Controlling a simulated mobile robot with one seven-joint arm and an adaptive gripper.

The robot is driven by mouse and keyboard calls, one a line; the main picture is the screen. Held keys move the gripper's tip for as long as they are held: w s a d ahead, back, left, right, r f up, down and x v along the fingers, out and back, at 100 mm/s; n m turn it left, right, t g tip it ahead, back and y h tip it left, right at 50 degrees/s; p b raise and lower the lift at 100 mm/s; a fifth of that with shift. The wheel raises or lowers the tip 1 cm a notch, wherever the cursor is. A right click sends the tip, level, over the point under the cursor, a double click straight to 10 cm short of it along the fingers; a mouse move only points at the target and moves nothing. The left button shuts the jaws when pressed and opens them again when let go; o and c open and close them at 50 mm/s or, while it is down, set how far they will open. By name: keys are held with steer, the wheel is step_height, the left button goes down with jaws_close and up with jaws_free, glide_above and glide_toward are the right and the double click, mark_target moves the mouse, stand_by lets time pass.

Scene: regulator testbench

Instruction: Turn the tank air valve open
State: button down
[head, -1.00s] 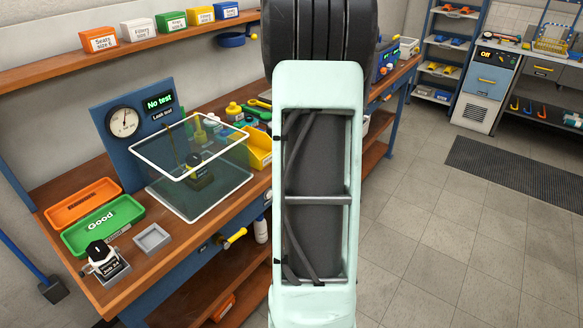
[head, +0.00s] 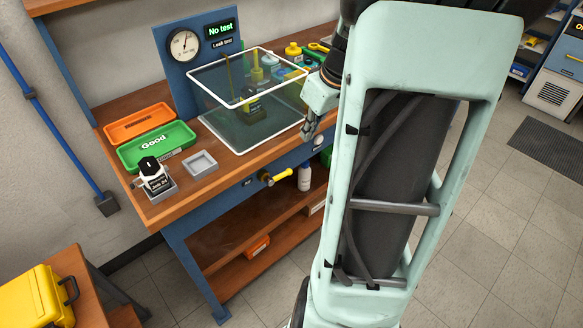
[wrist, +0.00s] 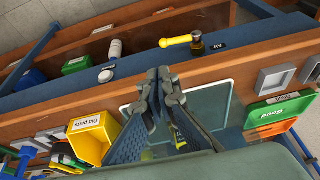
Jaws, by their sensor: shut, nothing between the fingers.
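The air valve has a yellow lever handle (head: 281,175) and a dark brass body, mounted on the blue front rail of the bench. In the wrist view the yellow handle (wrist: 176,41) lies roughly along the rail, beside a small label that seems to read "Air". My gripper (head: 308,135) is above and to the right of the valve in the head view, by the tank's front corner. In the wrist view my gripper (wrist: 163,72) has its fingertips together, empty and apart from the handle. The clear tank (head: 225,128) with a white rim stands on the bench.
A white round knob (head: 319,141) sits on the rail right of the valve. A white bottle (head: 304,177) stands below it. Orange (head: 138,121) and green (head: 157,147) trays and a regulator (head: 153,177) are on the bench's left. Open floor lies in front.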

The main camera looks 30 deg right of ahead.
steer(key=a, duration=0.2)
steer(key=b, duration=0.2)
glide_toward(284, 172)
steer(key=x, duration=0.6)
steer(key=shift+f, duration=0.3)
